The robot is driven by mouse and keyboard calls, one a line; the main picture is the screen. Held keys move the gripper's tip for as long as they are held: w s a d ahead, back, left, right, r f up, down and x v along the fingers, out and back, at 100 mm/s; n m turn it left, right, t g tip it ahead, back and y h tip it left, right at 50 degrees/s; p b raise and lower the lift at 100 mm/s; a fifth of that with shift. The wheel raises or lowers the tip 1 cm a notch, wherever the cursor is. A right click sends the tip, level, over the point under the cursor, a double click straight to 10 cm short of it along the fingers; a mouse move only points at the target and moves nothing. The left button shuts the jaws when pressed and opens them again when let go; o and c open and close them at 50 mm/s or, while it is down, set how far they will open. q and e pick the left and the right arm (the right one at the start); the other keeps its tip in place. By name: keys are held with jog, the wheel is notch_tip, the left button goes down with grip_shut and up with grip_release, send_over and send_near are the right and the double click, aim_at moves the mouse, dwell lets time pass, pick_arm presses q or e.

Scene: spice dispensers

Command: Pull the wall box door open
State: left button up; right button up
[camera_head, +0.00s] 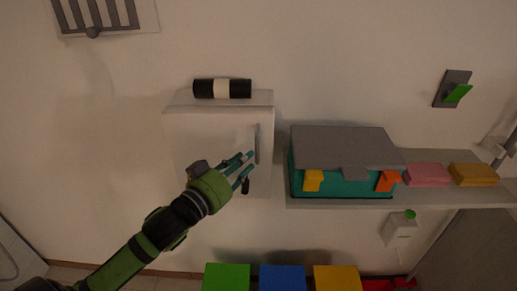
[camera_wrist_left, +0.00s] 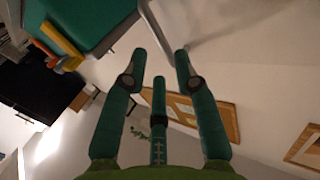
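The white wall box (camera_head: 205,140) is mounted on the wall, and its door looks closed in the head view. A grey vertical handle (camera_head: 257,143) is on the right part of its front. My left gripper (camera_head: 247,168) is in front of the box's lower right, with its fingertips close to the handle's lower end. I cannot tell whether they touch it. In the left wrist view the gripper's fingers (camera_wrist_left: 162,72) are spread, with nothing between them. A grey bar (camera_wrist_left: 156,30) near the fingertips may be the handle. My right gripper is not in view.
A black and white cylinder (camera_head: 222,89) lies on top of the box. To the right, a shelf (camera_head: 340,201) holds a teal case with a grey lid (camera_head: 345,146), a pink block (camera_head: 428,175) and a yellow block (camera_head: 473,175). Green, blue and yellow boxes (camera_head: 282,278) are below.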

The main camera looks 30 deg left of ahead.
aim_at(258, 150)
pick_arm(q)
jog(key=w, duration=0.2)
jog(key=w+p, duration=0.2)
jog(key=w, duration=0.1)
jog(key=shift+w+d+r, duration=0.1)
jog(key=shift+w+d, duration=0.25)
jog(key=shift+d, duration=0.05)
jog(key=shift+w+d, duration=0.1)
jog(key=shift+w, duration=0.35)
grip_shut()
